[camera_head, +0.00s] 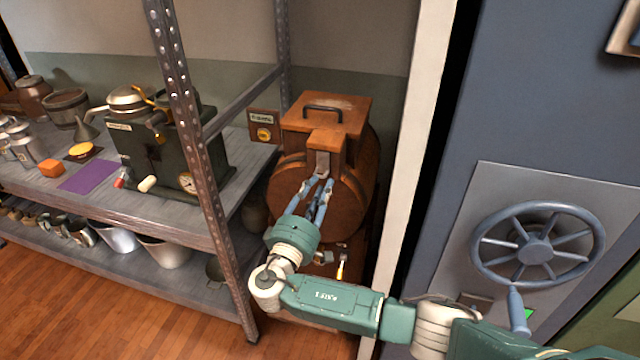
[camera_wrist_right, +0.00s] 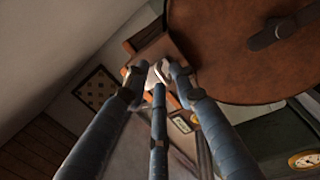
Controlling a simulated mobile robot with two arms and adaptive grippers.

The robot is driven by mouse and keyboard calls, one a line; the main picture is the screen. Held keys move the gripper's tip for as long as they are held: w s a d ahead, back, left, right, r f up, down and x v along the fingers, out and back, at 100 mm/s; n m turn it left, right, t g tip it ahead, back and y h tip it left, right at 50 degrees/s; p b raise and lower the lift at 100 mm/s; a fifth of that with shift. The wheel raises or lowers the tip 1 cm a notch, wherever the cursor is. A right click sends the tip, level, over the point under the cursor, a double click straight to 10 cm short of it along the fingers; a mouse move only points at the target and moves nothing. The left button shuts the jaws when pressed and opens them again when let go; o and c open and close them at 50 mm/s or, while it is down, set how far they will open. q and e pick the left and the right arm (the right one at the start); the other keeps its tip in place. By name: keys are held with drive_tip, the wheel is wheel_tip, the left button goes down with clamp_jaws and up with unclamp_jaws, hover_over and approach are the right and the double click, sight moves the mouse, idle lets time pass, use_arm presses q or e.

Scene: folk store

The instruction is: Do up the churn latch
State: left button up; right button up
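The churn (camera_head: 345,170) is a round reddish-brown wooden drum with a box-shaped top and a dark handle. Its latch (camera_head: 322,163) is a pale metal piece on the front of the wooden block below the top. My right gripper (camera_head: 320,182) has its blue fingers just below the latch, pointing up at it. In the right wrist view the fingertips stand around the pale latch (camera_wrist_right: 158,73), one on each side and one in front; whether they press on it I cannot tell. The fingers partly hide the latch's lower end. My left gripper is not in view.
A metal shelf post (camera_head: 195,140) stands left of the churn. A small sign with a yellow button (camera_head: 264,134) is beside it. A white door post (camera_head: 412,150) and a blue-grey wall with a handwheel (camera_head: 537,245) are to the right. The left shelf is crowded.

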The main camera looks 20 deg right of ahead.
drive_tip(key=r+v, duration=0.1)
drive_tip(key=v, duration=0.9)
drive_tip(key=shift+s+a+f, duration=0.2)
drive_tip(key=shift+s+f, duration=0.05)
drive_tip(key=shift+f, duration=0.1)
drive_tip(key=d+f+n+g+y, duration=0.1)
drive_tip(key=d+f+g+y, duration=0.1)
drive_tip(key=f, duration=0.9)
drive_tip(key=d+f+n+g+y, duration=0.2)
drive_tip(key=f, duration=0.9)
drive_tip(key=s+d+f+g+y, duration=0.1)
drive_tip(key=s+f+g, duration=0.1)
drive_tip(key=s+f, duration=0.5)
drive_tip(key=s+d+f+g+y, duration=0.1)
drive_tip(key=s+f+g, duration=0.15)
drive_tip(key=f, duration=0.75)
drive_tip(key=s+d+f+m+g+y, duration=0.2)
drive_tip(key=s+f+m+g+y, duration=0.15)
drive_tip(key=s+f, duration=1.45)
drive_tip(key=s+d+f+m+g+y, duration=0.1)
drive_tip(key=s+f+m, duration=0.1)
drive_tip(key=s, duration=0.9)
drive_tip(key=s+f+m+g+y, duration=0.1)
drive_tip(key=s+f+m, duration=0.1)
drive_tip(key=s, duration=1)
drive_tip(key=shift+s+d+f+m, duration=0.2)
drive_tip(key=shift+d+m, duration=0.2)
drive_tip(key=shift+m, duration=0.45)
